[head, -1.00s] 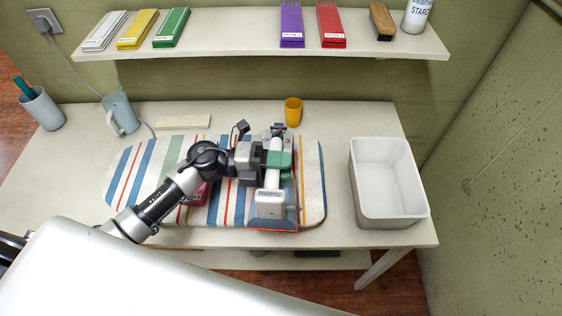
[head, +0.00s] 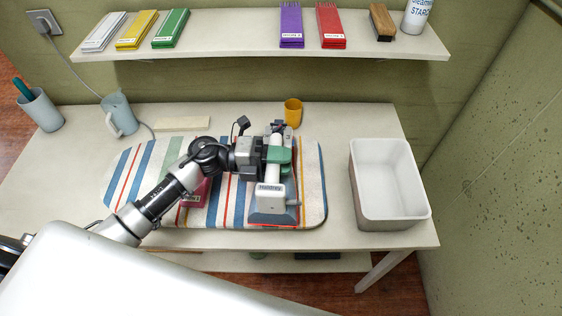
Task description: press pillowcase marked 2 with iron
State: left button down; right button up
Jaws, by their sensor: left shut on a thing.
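My left gripper (head: 279,156) is shut on the handle of the iron (head: 269,208), a grey and white body with a green part and a label on its front end. The iron is over the right part of the striped ironing pad (head: 312,195). A thin red edge (head: 268,226) of something flat shows from under the iron; most of it is hidden. A magenta folded piece (head: 194,193) with a white label lies on the pad left of the iron, partly behind my left arm. I cannot read which piece is marked 2. My right gripper is out of view.
An empty white bin (head: 391,218) stands at the table's right. A yellow cup (head: 293,111), a cream slab (head: 182,123), a jug (head: 121,114) and a grey cup (head: 42,110) stand around the pad. The shelf (head: 235,45) above holds labelled folded cloths, a brush and a starch can.

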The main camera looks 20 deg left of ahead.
pick_arm(q)
jog(key=shift+w+a+r+b, duration=0.15)
jog(key=shift+w+b, duration=0.1)
jog(key=shift+w, duration=0.25)
jog(key=shift+w+a+b, duration=0.1)
jog(key=shift+w+b, duration=0.1)
jog(key=shift+w, duration=0.3)
jog(key=shift+s+d+p, duration=0.2)
jog(key=shift+s+p, duration=0.15)
jog(key=shift+s, duration=0.45)
dwell(0.5)
dwell(0.8)
notch_tip(320, 180, up, 9)
jog(key=p, duration=0.7)
dwell(0.7)
